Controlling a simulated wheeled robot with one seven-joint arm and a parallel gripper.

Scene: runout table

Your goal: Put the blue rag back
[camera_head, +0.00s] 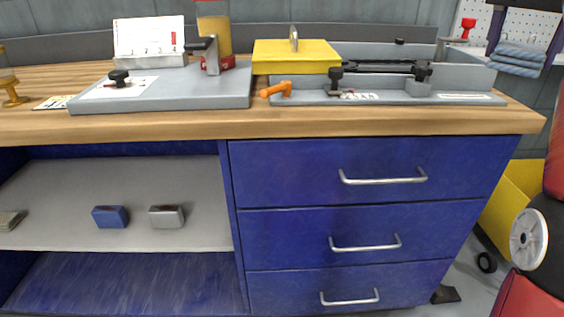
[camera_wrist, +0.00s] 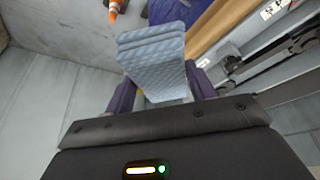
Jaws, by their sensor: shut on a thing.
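The blue rag (camera_head: 517,58), a light blue folded stack, is at the upper right of the head view. It is held in the air past the right end of the workbench. In the wrist view the rag (camera_wrist: 155,60) sticks out from between two dark purple fingers. My gripper (camera_wrist: 158,95) is shut on it, with a finger on each side. In the head view my gripper (camera_head: 522,48) shows only in part at the top edge.
The wooden benchtop (camera_head: 300,122) carries a grey plate (camera_head: 165,90), a yellow block (camera_head: 295,57) and a long grey fixture (camera_head: 450,88). Below are blue drawers (camera_head: 370,225) and an open shelf (camera_head: 70,180) with a blue block (camera_head: 110,217) and a grey block (camera_head: 166,216). A yellow bin (camera_head: 512,195) stands right.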

